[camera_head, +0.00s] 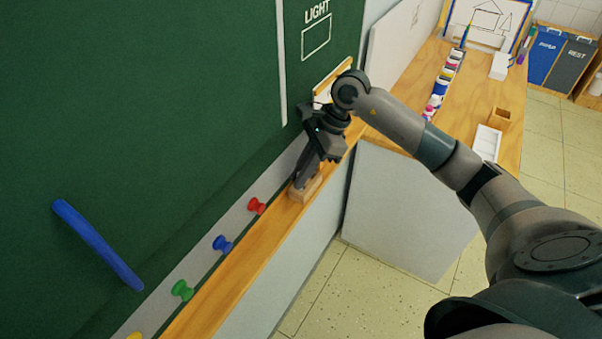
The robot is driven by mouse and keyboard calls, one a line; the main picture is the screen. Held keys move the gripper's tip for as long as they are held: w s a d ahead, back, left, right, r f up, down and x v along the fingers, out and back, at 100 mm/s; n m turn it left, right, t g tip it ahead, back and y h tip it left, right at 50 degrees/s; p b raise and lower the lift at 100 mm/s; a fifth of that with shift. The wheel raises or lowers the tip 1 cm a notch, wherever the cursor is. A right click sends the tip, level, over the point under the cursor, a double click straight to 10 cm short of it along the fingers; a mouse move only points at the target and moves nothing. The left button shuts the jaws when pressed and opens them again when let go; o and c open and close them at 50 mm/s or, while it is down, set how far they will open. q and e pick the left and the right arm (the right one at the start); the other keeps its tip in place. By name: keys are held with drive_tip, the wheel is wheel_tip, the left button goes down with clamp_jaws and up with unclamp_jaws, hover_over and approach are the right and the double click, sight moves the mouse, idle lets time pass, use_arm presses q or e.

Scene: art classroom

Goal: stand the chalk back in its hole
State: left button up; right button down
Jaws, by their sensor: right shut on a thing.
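My right gripper (301,180) points down at the chalkboard ledge (250,250), right over a small wooden block (308,190) that stands on it. Its fingers are shut on a thin thing that they hide, which I take to be the chalk. The block's top and its hole are mostly covered by the fingers, so I cannot tell whether the chalk is in the hole or above it. My left gripper is not in view.
Red (257,206), blue (222,244) and green (182,290) knobs line the grey strip beside the ledge. A blue bar (97,245) is on the green board (150,100). A wooden table (470,95) with paint pots stands at the back right.

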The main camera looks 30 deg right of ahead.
idle(0.3)
drive_tip(key=c, duration=1.7)
unclamp_jaws()
drive_tip(key=shift+o, duration=0.8)
drive_tip(key=shift+r, duration=0.1)
drive_tip(key=shift+d+r, duration=0.1)
drive_tip(key=shift+r, duration=0.05)
drive_tip(key=shift+w+d+r, duration=0.1)
drive_tip(key=shift+d+r, duration=0.05)
drive_tip(key=shift+r, duration=0.1)
drive_tip(key=shift+p+v, duration=0.55)
drive_tip(key=shift+v, duration=2.4)
